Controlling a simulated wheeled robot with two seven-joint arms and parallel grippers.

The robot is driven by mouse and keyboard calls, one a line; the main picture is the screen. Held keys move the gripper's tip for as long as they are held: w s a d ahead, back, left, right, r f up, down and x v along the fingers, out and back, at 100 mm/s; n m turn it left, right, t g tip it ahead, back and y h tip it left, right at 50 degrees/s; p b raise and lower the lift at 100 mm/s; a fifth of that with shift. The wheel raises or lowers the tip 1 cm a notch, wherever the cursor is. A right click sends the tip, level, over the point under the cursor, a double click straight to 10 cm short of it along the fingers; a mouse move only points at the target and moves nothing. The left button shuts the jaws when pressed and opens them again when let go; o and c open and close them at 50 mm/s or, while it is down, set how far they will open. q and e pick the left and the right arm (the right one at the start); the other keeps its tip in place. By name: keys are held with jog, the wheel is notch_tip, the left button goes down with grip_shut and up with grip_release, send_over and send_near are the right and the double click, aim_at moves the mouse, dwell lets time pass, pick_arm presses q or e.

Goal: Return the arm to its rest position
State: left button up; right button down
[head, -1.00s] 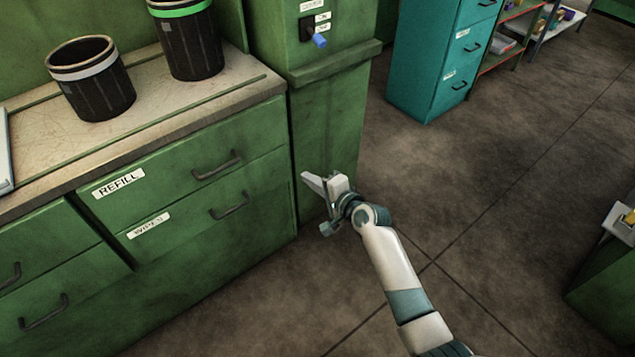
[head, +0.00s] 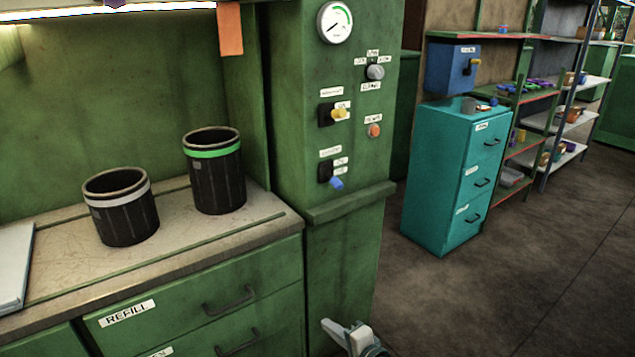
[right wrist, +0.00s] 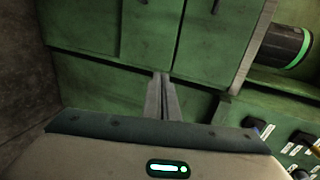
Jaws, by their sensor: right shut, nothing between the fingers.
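My right gripper (head: 335,328) shows at the bottom edge of the head view, in front of the base of the green control column (head: 340,262). Only its fingers and part of the wrist are in the picture; the rest of the arm is out of frame. In the right wrist view its two fingers (right wrist: 162,78) are together and hold nothing. Green cabinet fronts (right wrist: 160,30) lie beyond the fingertips there. My left gripper is not seen.
Two black bins, one with a white band (head: 122,215) and one with a green band (head: 216,180), stand on the worktop (head: 75,262). A teal drawer cabinet (head: 440,190) and shelves (head: 560,120) stand at the right. The floor (head: 520,275) at lower right is clear.

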jog(key=s+d+f+n+g+h+p, duration=0.1)
jog(key=s+d+f+n+g+h, duration=0.2)
jog(key=s+f, duration=0.6)
jog(key=s+d+f+n+h+p, duration=0.1)
jog(key=s+d+f+n+p, duration=0.15)
jog(key=s+d+f, duration=0.65)
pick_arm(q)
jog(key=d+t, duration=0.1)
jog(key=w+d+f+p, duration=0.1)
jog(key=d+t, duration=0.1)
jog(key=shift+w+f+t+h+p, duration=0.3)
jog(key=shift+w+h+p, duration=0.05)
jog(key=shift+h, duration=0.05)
pick_arm(e)
jog(key=s+d+f+n+g+h, duration=0.1)
jog(key=s+f+n, duration=0.3)
jog(key=s+f, duration=0.3)
jog(key=s+d+f+n+g+h, duration=0.1)
jog(key=s+f+n, duration=0.3)
jog(key=s+f, duration=0.4)
jog(key=s+g, duration=0.1)
jog(key=s, duration=0.6)
jog(key=shift+s+d+f+g+h, duration=0.15)
jog(key=shift+d+f+g+h, duration=0.15)
jog(key=shift+h, duration=0.1)
